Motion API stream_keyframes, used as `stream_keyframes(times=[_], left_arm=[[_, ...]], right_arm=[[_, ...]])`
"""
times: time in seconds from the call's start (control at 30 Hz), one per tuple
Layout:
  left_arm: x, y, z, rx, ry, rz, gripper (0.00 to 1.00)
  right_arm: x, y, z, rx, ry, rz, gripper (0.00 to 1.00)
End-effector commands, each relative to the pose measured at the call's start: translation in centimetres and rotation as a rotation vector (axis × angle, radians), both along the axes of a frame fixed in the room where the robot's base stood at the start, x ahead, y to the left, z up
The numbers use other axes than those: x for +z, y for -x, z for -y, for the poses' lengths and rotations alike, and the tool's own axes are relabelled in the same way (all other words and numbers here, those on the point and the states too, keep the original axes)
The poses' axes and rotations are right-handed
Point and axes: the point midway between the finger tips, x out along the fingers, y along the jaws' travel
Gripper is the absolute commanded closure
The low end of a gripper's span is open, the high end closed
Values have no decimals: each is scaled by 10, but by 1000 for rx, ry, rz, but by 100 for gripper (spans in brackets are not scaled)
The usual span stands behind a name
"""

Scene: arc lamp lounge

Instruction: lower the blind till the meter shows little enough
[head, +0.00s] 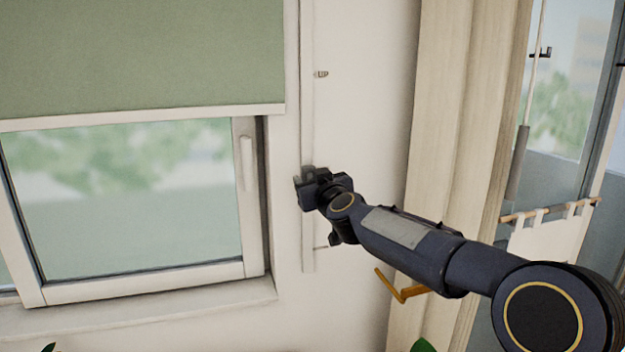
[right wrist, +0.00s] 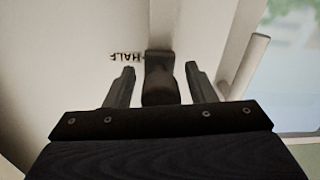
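The green blind (head: 140,55) hangs over the upper part of the window, its pale bottom bar (head: 140,117) above clear glass. A pale vertical rail (head: 307,120) runs on the wall right of the window. In the right wrist view a dark slider knob (right wrist: 160,78) sits on the rail beside a label reading HALF (right wrist: 127,56). My right gripper (right wrist: 160,85) is open, one finger on each side of the knob, with gaps showing on both sides. In the head view my right gripper (head: 310,180) covers the rail there. I see no meter. My left gripper is not in view.
A small mark (head: 321,74) is on the wall beside the upper rail. A window handle (head: 247,162) stands left of the rail. A beige curtain (head: 455,110) hangs to the right, behind my right arm. An orange bracket-like piece (head: 402,292) shows below the arm.

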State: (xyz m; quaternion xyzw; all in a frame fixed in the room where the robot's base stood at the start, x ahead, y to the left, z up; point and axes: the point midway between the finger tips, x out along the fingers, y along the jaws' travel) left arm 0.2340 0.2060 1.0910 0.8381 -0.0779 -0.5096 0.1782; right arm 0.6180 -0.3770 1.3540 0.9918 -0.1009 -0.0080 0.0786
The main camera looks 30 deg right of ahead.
Motion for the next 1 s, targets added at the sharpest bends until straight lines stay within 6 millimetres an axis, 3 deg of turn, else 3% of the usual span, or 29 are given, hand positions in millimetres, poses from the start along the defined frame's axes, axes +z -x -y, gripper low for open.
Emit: stream_keyframes(times=[0.07, 0.37, 0.57, 0.9, 1.0], left_arm=[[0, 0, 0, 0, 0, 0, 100], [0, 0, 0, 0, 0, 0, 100], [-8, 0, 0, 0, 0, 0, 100], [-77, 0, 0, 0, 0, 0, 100], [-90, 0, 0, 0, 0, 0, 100]], right_arm=[[0, 0, 0, 0, 0, 0, 61], [0, 0, -1, 2, 0, 0, 100], [-9, 0, -1, 3, 0, -1, 100], [-90, 0, -2, 5, 3, -5, 100], [-106, 0, -2, 5, 3, -5, 100]])
